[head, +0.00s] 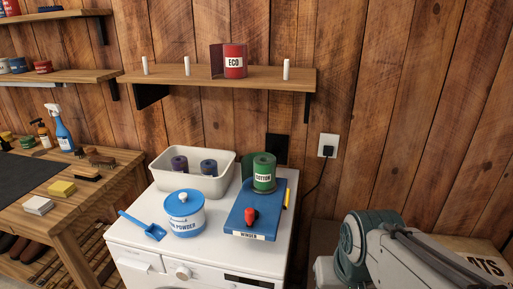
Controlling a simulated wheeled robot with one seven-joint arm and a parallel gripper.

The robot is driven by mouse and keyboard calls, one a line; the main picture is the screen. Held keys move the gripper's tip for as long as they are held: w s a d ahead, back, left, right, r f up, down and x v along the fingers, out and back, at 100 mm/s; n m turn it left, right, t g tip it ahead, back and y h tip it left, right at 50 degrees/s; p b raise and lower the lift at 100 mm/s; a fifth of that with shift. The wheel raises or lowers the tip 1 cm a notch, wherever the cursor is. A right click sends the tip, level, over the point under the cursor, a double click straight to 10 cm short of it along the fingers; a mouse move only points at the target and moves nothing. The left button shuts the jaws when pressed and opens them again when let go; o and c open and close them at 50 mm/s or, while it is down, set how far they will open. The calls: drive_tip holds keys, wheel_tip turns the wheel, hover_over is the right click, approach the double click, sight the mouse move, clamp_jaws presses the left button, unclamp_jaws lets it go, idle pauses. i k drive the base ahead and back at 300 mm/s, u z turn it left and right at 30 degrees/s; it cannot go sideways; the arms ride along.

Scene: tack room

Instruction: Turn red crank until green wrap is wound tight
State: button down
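A blue winder (258,222) with a white label lies on top of a white washing machine (217,240). Its red crank (250,216) shows as a red knob near the winder's front middle. A green wrap roll (264,173) with a white "COTTON" label stands upright at the winder's back. A green flap of the wrap (246,168) stands out on the roll's left side, so the wrap looks partly loose. Part of my arm shows at lower right, apart from the winder. My gripper's fingers are not visible.
Left of the winder are a powder tub (185,222), a blue scoop (143,227) and a white bin (216,183) holding two rolls. A wall shelf (200,80) hangs above. A black cord (316,178) runs from the outlet (327,146) behind the machine's right side.

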sight(251, 214)
drive_tip(key=z, duration=0.5)
drive_tip(key=k, duration=1.05)
drive_tip(key=u, duration=0.75)
drive_tip(key=i, duration=1.35)
drive_tip(key=z, duration=0.05)
